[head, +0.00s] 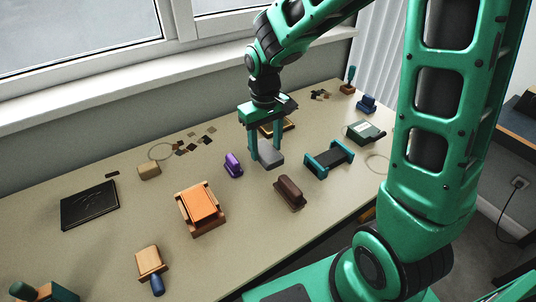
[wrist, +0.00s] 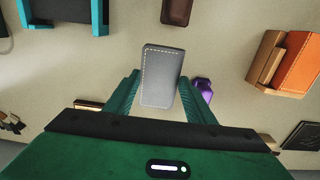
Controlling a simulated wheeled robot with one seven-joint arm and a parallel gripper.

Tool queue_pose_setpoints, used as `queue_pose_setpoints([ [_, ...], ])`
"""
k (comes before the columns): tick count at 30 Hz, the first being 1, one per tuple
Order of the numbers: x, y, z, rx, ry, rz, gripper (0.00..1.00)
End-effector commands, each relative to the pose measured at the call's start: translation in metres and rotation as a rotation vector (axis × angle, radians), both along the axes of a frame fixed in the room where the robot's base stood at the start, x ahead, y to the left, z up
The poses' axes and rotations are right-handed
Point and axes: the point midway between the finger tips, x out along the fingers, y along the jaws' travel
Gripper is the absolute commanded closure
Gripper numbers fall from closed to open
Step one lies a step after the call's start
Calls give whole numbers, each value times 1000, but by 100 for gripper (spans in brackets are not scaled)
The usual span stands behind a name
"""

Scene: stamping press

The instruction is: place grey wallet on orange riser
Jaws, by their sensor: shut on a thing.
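The grey wallet (wrist: 161,78), with pale stitching, is between my gripper's two green fingers in the wrist view. In the head view the wallet (head: 270,156) shows at the fingertips of my gripper (head: 266,162), which is shut on it. Whether it is clear of the table is hard to tell. The orange riser (head: 200,203) is a wooden block with an orange top and raised wooden sides, to the left of and nearer than my gripper. It also shows at the right edge of the wrist view (wrist: 303,62). Its orange top looks bare.
A purple object (head: 233,165) stands just left of my gripper, towards the riser. A brown block (head: 290,193) and a green-ended black stand (head: 328,158) are nearer and to the right. A black book (head: 89,205) lies far left. Bare table lies left of the riser.

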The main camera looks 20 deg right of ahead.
Motion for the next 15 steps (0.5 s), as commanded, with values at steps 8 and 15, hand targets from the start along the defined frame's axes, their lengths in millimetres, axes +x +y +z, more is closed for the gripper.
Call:
queue_pose_setpoints([
  [8,0,-2,-33,-1,4,-1,67],
  [15,1,-2,-41,0,0,-2,67],
])
